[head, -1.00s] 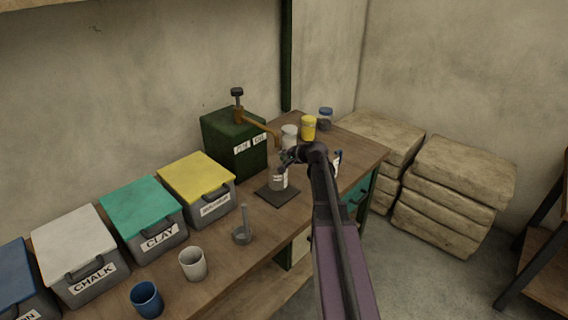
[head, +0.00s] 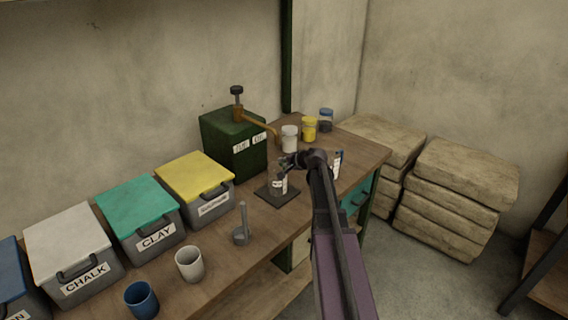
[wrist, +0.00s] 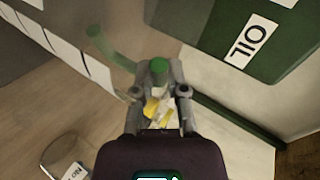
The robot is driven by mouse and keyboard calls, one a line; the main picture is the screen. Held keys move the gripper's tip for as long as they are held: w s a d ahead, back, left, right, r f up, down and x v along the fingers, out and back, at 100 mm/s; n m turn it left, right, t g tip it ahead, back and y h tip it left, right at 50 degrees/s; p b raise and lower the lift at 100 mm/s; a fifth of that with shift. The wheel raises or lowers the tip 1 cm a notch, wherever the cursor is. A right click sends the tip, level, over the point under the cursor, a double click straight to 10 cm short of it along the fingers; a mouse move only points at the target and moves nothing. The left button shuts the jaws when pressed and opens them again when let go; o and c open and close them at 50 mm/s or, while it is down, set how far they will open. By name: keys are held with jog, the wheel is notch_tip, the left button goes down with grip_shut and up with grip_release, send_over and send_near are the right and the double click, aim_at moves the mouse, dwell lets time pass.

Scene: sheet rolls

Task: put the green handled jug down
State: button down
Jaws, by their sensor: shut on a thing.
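The jug (head: 278,187) is greyish with a white label and stands upright over a dark square mat (head: 291,196) on the bench. Its base looks on the mat or just above it; I cannot tell which. My gripper (head: 288,163) is at the top of the jug, reaching in from the right, and hides its handle in the head view. In the wrist view my gripper (wrist: 158,80) is shut on a green piece (wrist: 159,65), which looks like the handle. Much of the jug's body is hard to make out there.
The green oil dispenser (head: 226,149) with a brown spout stands behind the mat. White (head: 289,140) and yellow (head: 309,130) jars stand beyond. A grey holder with an upright stem (head: 241,235), a pale cup (head: 190,264) and lidded bins (head: 196,181) are left.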

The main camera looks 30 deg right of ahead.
jog(key=shift+f, duration=0.2)
jog(key=c, duration=0.7)
grip_release()
jog(key=shift+r, duration=0.1)
jog(key=shift+r, duration=0.15)
jog(key=shift+p+v, duration=3.25)
jog(key=shift+v, duration=2.75)
